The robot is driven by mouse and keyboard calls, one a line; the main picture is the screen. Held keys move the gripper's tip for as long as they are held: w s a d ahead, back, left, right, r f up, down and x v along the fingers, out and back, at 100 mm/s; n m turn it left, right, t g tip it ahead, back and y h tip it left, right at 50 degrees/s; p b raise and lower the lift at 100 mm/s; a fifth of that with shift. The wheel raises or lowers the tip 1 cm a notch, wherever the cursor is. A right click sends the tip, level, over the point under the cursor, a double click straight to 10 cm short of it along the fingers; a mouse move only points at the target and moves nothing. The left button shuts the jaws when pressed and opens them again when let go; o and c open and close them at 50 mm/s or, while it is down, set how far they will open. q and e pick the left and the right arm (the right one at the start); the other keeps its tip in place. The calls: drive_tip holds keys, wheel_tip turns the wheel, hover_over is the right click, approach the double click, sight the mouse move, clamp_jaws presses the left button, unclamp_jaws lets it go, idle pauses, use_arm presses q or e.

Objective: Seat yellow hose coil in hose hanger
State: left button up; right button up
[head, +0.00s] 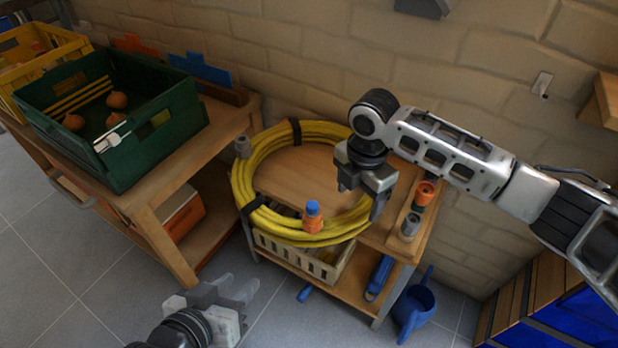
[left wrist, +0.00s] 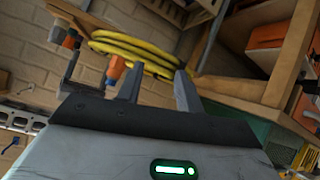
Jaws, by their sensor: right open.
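The yellow hose coil (head: 252,165) lies as a large ring with dark straps on a low wooden bench; its front side overhangs the bench. It also shows in the left wrist view (left wrist: 130,45). My right gripper (head: 360,197) is open, pointing down over the coil's right side; I cannot tell whether it touches the hose. My left gripper (head: 240,287) is open and empty, low in front of the bench and apart from the coil. Its two fingers show spread in the left wrist view (left wrist: 158,88). A dark wall fixture (head: 424,6) is cut off at the top; I cannot tell whether it is the hose hanger.
An orange bottle with a blue cap (head: 313,218) stands by the coil's front. Orange and grey fittings (head: 424,193) stand at the bench's right. A green crate (head: 150,165) sits on a workbench at left. A blue watering can (head: 413,308) is on the floor at right.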

sight(355, 211)
drive_tip(key=shift+f, duration=0.9)
wheel_tip(355, 211, down, 4)
drive_tip(key=shift+s+r+b, duration=0.1)
drive_tip(key=shift+r+b, duration=0.05)
drive_tip(key=shift+b, duration=1)
drive_tip(key=shift+f, duration=0.3)
clamp_jaws()
use_arm(q)
drive_tip(key=shift+w+d+r+t+h, duration=0.15)
drive_tip(key=shift+d+r+t+h, duration=0.2)
drive_tip(key=shift+r+t, duration=0.45)
use_arm(e)
drive_tip(key=shift+r, duration=0.25)
